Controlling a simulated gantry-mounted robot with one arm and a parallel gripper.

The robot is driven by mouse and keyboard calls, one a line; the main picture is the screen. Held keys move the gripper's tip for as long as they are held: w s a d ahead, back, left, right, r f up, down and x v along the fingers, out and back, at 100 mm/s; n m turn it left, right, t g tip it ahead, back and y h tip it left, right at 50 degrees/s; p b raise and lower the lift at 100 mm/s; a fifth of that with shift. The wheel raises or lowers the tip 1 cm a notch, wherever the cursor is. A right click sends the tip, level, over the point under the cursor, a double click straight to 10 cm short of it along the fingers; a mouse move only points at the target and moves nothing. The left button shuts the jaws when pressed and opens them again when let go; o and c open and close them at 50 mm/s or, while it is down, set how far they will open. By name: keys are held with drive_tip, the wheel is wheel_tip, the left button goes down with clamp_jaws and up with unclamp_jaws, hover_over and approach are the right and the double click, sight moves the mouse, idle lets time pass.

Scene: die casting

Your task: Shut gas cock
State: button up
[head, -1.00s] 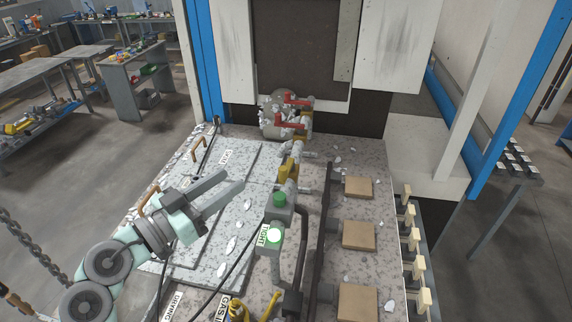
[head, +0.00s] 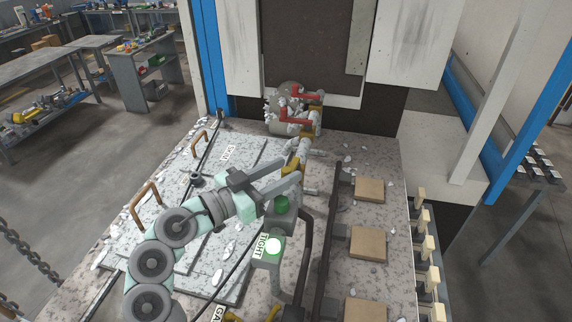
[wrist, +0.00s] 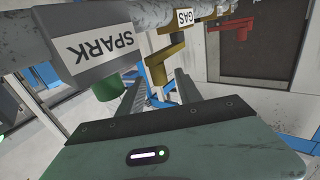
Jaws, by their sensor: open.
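The gas cock is a yellow valve with a lever handle on the pipe. In the wrist view, its yellow handle (wrist: 161,62) hangs below the pipe beside a "GAS" label (wrist: 184,21). In the head view, the yellow cock (head: 291,164) is partly hidden by my fingers. My gripper (head: 291,172) is open and empty, with its fingertips close to the cock. In the wrist view, the gripper (wrist: 160,88) has its two fingers apart, and the yellow handle shows just beyond and between their tips. I cannot tell whether they touch it.
A grey "SPARK" box (wrist: 105,50) with a green button (head: 281,204) sits on the pipe near my fingers. A glowing "TIGHT" lamp (head: 273,246) stands nearer. Red handles (head: 296,126) are at the far end. A dark rail (head: 325,240) runs along the right.

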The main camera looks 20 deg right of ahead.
drive_tip(key=shift+w+d, duration=0.25)
drive_tip(key=shift+d, duration=0.45)
drive_tip(key=shift+c, duration=0.4)
clamp_jaws()
idle(0.6)
